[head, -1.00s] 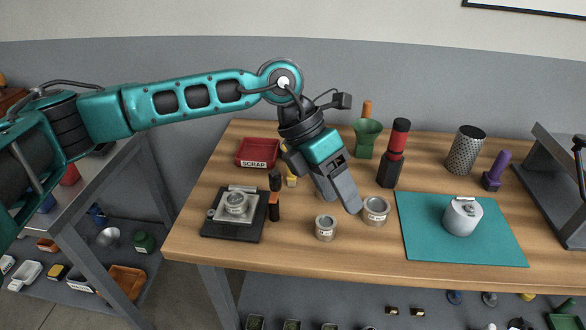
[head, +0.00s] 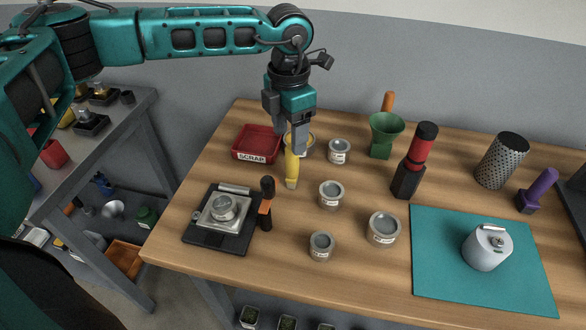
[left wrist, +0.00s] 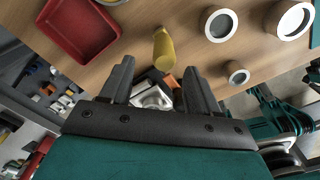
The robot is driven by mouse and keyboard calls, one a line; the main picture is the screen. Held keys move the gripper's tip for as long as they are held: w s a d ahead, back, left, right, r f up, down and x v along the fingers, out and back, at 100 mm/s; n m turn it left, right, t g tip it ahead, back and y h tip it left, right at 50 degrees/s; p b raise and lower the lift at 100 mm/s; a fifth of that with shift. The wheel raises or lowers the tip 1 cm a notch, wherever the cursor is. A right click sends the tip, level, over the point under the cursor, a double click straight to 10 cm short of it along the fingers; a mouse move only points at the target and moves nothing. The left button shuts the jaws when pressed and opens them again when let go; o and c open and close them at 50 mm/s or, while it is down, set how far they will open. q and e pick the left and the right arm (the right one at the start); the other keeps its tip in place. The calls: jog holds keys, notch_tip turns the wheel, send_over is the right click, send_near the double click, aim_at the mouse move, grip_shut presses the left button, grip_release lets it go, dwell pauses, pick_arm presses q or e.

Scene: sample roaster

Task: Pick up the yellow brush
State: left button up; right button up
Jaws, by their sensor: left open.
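The yellow brush (head: 291,172) is on the wooden table, right of the scrap tray; its far part is partly hidden by my left gripper. I cannot tell whether it stands or lies. My left gripper (head: 287,140) points down at the brush's far end, fingers open with nothing held between them. In the left wrist view the brush (left wrist: 163,48) shows just beyond the gap between the open fingertips (left wrist: 157,70). I cannot tell whether a finger touches it. My right gripper is not in view.
The red scrap tray (head: 254,158) is close on the left. A black scale (head: 215,243) and an orange-and-black tool (head: 266,207) stand nearer. Several tins, one of them here (head: 331,195), lie to the right, with a teal mat (head: 440,285) beyond.

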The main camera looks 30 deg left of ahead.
aim_at(292, 157)
pick_arm(q)
jog(key=shift+d+f, duration=0.15)
jog(key=shift+f, duration=1.6)
jog(key=shift+d+f, duration=0.15)
jog(key=shift+f, duration=1.55)
jog(key=c, duration=1.1)
jog(key=shift+r, duration=0.1)
notch_tip(292, 157, up, 20)
jog(key=shift+f, duration=0.1)
